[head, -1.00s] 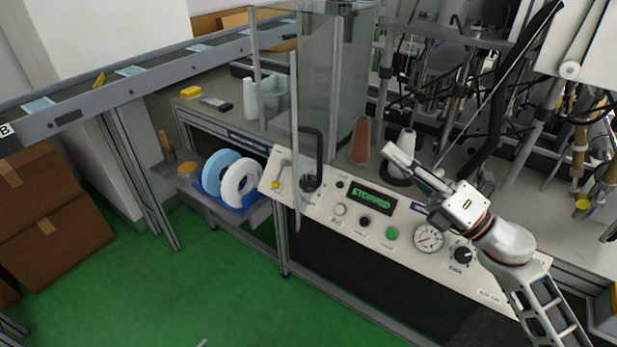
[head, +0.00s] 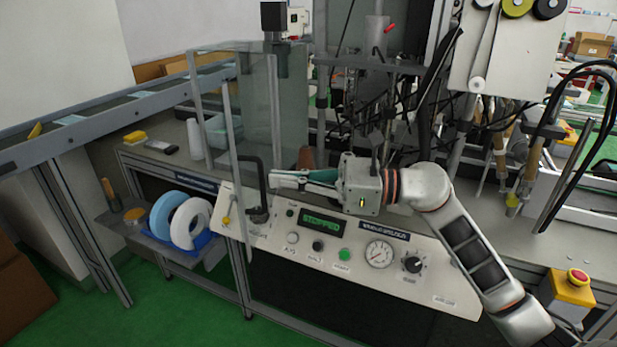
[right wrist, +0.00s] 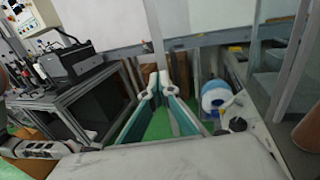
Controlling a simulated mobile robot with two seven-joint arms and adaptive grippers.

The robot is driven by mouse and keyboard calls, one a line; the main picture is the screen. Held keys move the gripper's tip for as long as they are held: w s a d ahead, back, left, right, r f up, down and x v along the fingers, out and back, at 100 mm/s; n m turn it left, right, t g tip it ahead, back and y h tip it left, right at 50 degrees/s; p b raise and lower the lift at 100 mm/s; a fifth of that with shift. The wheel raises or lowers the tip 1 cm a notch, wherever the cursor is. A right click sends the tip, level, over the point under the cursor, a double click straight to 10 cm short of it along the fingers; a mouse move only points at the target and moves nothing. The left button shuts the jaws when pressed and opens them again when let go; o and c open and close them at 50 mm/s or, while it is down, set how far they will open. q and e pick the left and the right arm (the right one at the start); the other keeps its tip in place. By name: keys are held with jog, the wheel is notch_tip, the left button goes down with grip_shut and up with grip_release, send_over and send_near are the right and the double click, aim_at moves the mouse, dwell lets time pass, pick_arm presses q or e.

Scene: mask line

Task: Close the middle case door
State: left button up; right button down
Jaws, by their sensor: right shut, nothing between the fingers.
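A clear case door (head: 249,135) with a grey metal edge stands ajar at the front of the machine, above the left end of the control panel. Its dark curved handle (head: 262,180) is on its right side. My right gripper (head: 273,180) reaches in from the right above the panel, shut and empty. Its tips are close to the handle; I cannot tell whether they touch. In the right wrist view my right gripper (right wrist: 161,80) has its tips together, with a thin upright grey post (right wrist: 156,38) beyond them. My left gripper is not in view.
The control panel (head: 300,250) reads STOPPED and slopes below my right arm. A conveyor (head: 90,140) runs at the left. White and blue rolls (head: 190,222) sit on a low shelf. Machine rods and cables crowd the back right. The green floor in front is clear.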

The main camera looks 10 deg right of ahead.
aim_at(235, 176)
jog(key=x, duration=0.5)
jog(key=shift+a+r+p, duration=0.1)
jog(key=shift+a+p, duration=0.1)
jog(key=shift+p, duration=0.2)
jog(key=shift+w+a, duration=0.2)
jog(key=shift+a, duration=0.15)
jog(key=shift+a, duration=0.2)
